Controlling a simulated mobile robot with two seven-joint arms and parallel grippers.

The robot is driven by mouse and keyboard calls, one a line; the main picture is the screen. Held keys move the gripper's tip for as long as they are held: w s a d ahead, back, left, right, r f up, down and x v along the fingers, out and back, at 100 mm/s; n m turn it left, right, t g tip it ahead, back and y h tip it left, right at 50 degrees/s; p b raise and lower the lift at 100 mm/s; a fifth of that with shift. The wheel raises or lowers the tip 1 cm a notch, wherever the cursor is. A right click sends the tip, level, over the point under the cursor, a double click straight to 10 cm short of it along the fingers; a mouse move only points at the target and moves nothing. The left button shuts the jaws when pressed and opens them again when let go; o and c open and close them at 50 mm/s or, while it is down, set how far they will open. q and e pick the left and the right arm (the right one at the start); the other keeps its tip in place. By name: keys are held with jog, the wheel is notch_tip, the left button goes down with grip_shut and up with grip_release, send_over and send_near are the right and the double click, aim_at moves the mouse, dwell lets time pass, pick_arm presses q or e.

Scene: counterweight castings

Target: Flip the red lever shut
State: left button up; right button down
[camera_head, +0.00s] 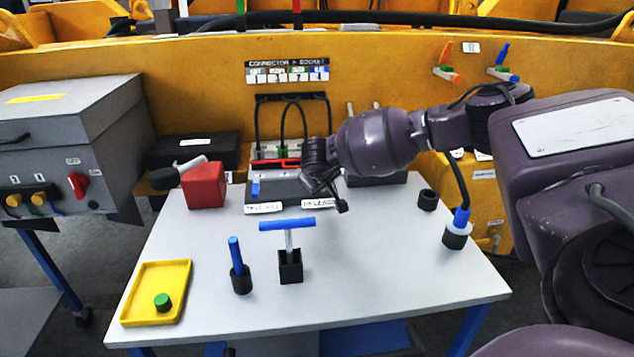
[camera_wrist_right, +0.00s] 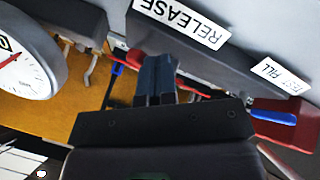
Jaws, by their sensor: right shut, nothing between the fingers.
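A dark valve block (camera_head: 290,190) stands at the back of the table, with a TEST FILL label (camera_head: 263,208) and a RELEASE label (camera_head: 319,203). A thin red bar (camera_head: 275,163) lies along its rear; I cannot tell whether this is the lever. A short blue lever (camera_head: 255,188) stands at the TEST FILL end; it also shows in the right wrist view (camera_wrist_right: 275,117). My right gripper (camera_head: 341,207) is shut and empty by the RELEASE end. In the right wrist view its fingers (camera_wrist_right: 157,78) hide part of some red pieces behind them. My left gripper is out of view.
A red box (camera_head: 204,187) stands left of the block. A blue T-handle (camera_head: 287,225), a blue peg in a black holder (camera_head: 240,280) and a yellow tray (camera_head: 140,302) are nearer the front. A grey cabinet (camera_head: 60,140) with a red knob stands left. The front right tabletop is clear.

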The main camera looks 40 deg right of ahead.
jog(key=shift+d+p, duration=0.35)
jog(key=shift+d, duration=0.95)
jog(key=shift+w+d+f, duration=0.1)
jog(key=shift+w+d, duration=0.05)
jog(key=shift+d, duration=0.7)
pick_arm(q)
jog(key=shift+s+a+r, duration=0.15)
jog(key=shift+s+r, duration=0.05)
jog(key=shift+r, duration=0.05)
pick_arm(e)
jog(key=shift+d, duration=0.25)
jog(key=shift+d, duration=0.15)
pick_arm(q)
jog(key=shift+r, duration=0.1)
